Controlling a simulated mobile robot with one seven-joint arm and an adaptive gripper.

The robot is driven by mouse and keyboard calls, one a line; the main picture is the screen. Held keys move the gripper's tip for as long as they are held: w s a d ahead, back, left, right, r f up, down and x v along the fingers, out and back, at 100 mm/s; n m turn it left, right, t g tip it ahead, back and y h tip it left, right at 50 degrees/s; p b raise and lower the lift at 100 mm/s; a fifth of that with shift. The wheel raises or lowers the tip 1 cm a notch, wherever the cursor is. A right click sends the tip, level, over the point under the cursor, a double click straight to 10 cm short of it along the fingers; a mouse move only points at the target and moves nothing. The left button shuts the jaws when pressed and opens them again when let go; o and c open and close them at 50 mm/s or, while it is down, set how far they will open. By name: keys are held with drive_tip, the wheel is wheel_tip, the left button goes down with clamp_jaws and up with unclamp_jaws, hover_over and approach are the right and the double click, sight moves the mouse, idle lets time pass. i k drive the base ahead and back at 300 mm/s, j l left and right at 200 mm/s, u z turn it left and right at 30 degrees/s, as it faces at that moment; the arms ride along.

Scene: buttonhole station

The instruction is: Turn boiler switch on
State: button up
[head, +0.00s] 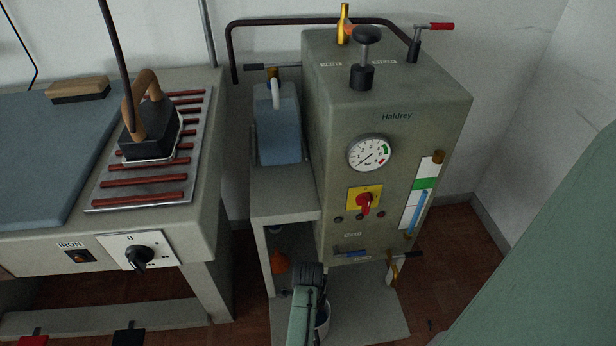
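The boiler (340,130) is a grey-green cabinet marked "Haldrey" that stands in the middle. Its switch (365,203) is a red rotary knob on a yellow plate on the front, below the round pressure gauge (370,153). The knob's handle looks close to upright. I cannot read any on or off marks on the plate. Small round lamps or buttons sit just under it, and none is clearly lit. No gripper fingers can be made out. A green part with a dark ribbed end at the bottom centre seems to belong to my arm. Nothing touches the switch.
A level glass (415,195) and a blue-handled valve (351,254) are on the boiler front. A blue tank (277,130) stands on its left shelf. The ironing table (205,225) with an iron (148,130) is at left. The space before the switch looks clear.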

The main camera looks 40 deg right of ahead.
sight(364, 200)
drive_tip(key=z, duration=1.45)
